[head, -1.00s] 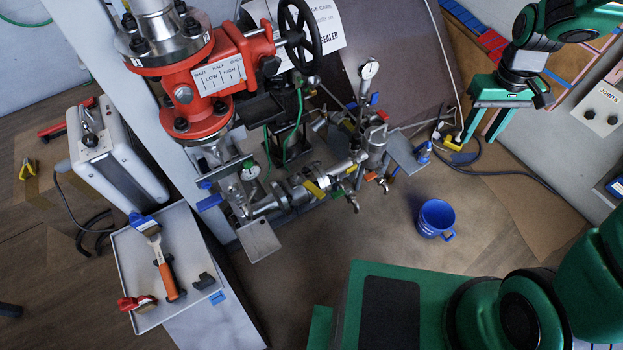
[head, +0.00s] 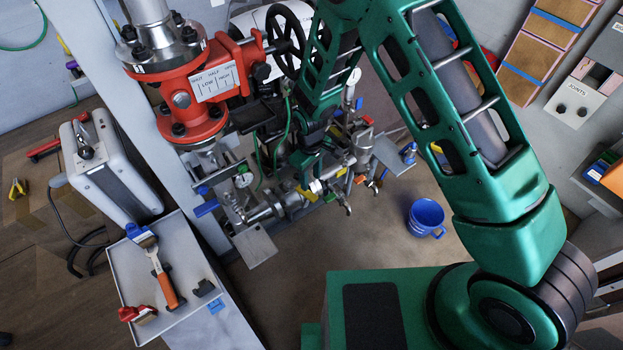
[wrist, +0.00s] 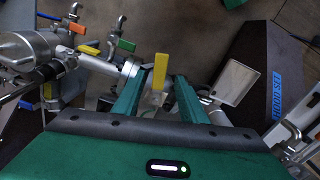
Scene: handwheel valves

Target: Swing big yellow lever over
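The big yellow lever (wrist: 160,71) stands up between my two green fingers in the wrist view. In the head view it is a short yellow bar (head: 307,194) on the pipework, just below my gripper. My gripper (wrist: 160,78) is open, with one finger on each side of the lever. A gap shows on both sides, so the fingers do not appear to touch it. In the head view my arm partly hides the pipes and the fingertips are hard to make out.
A smaller yellow lever (wrist: 88,50) and an orange lever (wrist: 126,45) sit left of the fingers. A red valve (head: 196,95) with a black handwheel (head: 288,42) stands close by. A blue mug (head: 426,217) is on the floor. A tray (head: 190,250) holds tools at lower left.

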